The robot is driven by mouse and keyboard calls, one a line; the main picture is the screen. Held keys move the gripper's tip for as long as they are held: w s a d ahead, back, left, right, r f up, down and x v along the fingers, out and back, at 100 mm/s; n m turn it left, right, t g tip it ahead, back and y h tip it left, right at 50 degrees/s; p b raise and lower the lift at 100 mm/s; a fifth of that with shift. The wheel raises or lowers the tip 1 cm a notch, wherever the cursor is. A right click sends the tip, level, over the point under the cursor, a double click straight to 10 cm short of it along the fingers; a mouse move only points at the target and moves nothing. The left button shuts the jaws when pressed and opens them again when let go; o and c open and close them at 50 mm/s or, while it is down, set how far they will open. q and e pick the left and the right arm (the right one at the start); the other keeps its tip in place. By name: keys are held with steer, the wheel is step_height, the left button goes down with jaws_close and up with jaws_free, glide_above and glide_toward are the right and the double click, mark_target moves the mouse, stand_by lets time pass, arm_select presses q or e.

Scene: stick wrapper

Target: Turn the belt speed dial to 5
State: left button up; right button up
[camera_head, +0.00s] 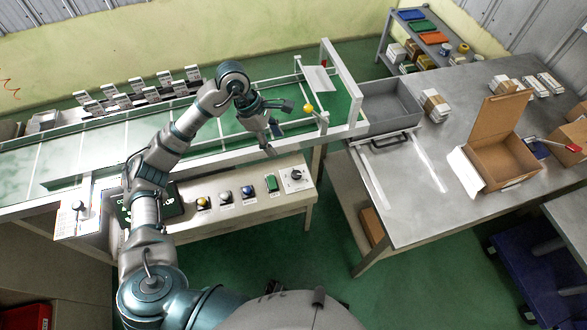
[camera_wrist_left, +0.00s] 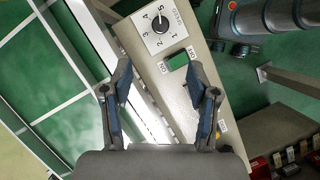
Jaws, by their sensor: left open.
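The belt speed dial (camera_head: 295,175) is a black knob on a white square plate at the right end of the control panel. In the left wrist view the dial (camera_wrist_left: 160,24) shows numbers 1 to 5 around it; I cannot tell for sure which number its pointer marks. My left gripper (camera_head: 279,130) is open and empty, above and behind the panel near the dial. In the left wrist view the open fingers (camera_wrist_left: 158,68) point toward the panel, with the dial beyond their tips and not touched. My right gripper is not in view.
A green switch (camera_head: 271,183) sits just left of the dial, with several coloured buttons farther left. The green conveyor (camera_head: 230,127) with its frame runs behind the panel. A steel table (camera_head: 405,205) with an open cardboard box (camera_head: 497,165) stands at the right.

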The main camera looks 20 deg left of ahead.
mark_target(296, 174)
arm_select(q)
steer(key=x, duration=1.5)
steer(key=shift+f, duration=0.15)
jaws_close()
